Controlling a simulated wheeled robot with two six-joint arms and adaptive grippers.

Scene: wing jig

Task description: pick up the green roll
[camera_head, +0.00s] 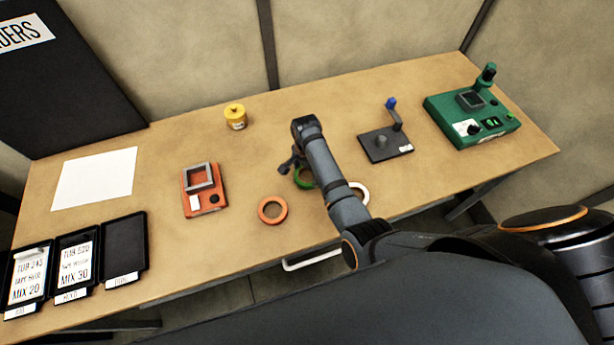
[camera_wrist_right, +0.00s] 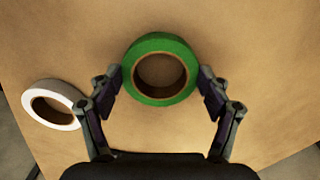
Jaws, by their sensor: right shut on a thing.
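The green roll (camera_wrist_right: 160,69) is a ring of tape with a brown inner core. In the right wrist view it sits between the two fingers of my right gripper (camera_wrist_right: 160,88), which touch its left and right sides. In the head view the green roll (camera_head: 303,178) is partly hidden behind my right gripper (camera_head: 292,167) and arm. The right gripper is shut on the roll. I cannot tell whether the roll touches the table. My left gripper is in neither view.
A white roll (camera_head: 358,193) and an orange roll (camera_head: 272,209) lie on the table (camera_head: 240,180) on either side. An orange device (camera_head: 205,200), a yellow pot (camera_head: 235,117), a dark stand (camera_head: 385,145) and a green machine (camera_head: 470,115) stand around. Black trays (camera_head: 125,247) are at front left.

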